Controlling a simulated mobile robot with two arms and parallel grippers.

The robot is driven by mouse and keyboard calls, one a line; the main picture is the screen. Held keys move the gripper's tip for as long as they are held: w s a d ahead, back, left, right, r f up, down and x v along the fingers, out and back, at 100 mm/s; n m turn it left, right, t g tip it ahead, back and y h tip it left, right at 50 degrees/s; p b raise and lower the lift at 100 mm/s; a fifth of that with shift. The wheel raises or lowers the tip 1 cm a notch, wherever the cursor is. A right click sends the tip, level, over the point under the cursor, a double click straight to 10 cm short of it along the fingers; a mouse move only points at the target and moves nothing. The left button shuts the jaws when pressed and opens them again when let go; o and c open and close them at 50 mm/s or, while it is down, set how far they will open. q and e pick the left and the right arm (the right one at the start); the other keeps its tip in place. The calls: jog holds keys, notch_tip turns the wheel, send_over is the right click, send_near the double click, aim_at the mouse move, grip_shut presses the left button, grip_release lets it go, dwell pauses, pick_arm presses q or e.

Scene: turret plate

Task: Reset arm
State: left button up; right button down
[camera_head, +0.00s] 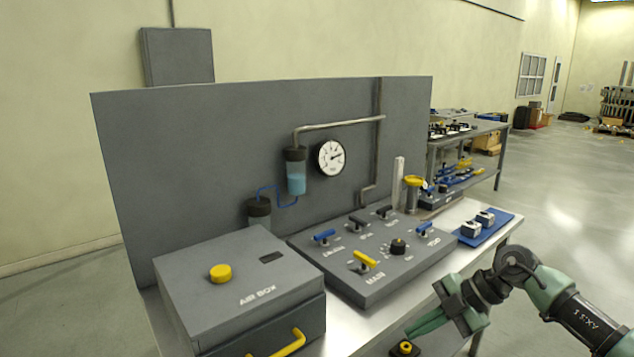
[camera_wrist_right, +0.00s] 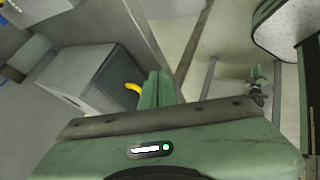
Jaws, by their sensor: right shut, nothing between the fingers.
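My right gripper (camera_head: 418,325) reaches in from the right, in front of the panel's right part, near the table's front edge. Its green fingers are together and empty. In the right wrist view the two fingers (camera_wrist_right: 157,90) lie side by side with nothing between them, near the yellow handle (camera_wrist_right: 133,87) of the grey air box. My left gripper does not show in the head view.
The air box (camera_head: 235,275) has a yellow knob and handle. Beside it the valve panel (camera_head: 375,285) carries blue, black and yellow levers. A blue mat (camera_head: 483,232) holds two small blocks. A small dark piece with a yellow ring (camera_head: 404,348) sits below the gripper.

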jog(key=w+a+f+m+t+y, duration=0.2)
jog(key=a+f+m+t+y, duration=0.15)
jog(key=f, duration=0.25)
jog(key=w+a+f+m+t+y, duration=0.2)
jog(key=w+a+f+t, duration=0.15)
jog(key=f, duration=0.25)
jog(key=s+d+f+m+t+h, duration=0.1)
jog(key=s+d+f+m+h, duration=0.25)
jog(key=f, duration=0.55)
jog(key=s+d+f+m+t+h, duration=0.1)
jog(key=s+d+f+m+h, duration=0.2)
jog(key=f, duration=0.6)
jog(key=s+d+f+m+t+h, duration=0.1)
jog(key=s+d+f+m+h, duration=0.15)
jog(key=s+f+m, duration=0.45)
jog(key=s+d+f+m+g+h, duration=0.15)
jog(key=s+f+g+h, duration=0.3)
jog(key=s+f, duration=1.3)
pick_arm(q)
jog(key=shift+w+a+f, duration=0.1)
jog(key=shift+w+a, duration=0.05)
pick_arm(e)
jog(key=s+f+g, duration=0.3)
jog(key=s, duration=1)
jog(key=s+a+f+m+g, duration=0.1)
jog(key=s+f+g, duration=0.2)
jog(key=s, duration=1)
jog(key=shift+s+a+f, duration=0.15)
jog(key=shift+f, duration=0.1)
jog(key=shift+m, duration=0.25)
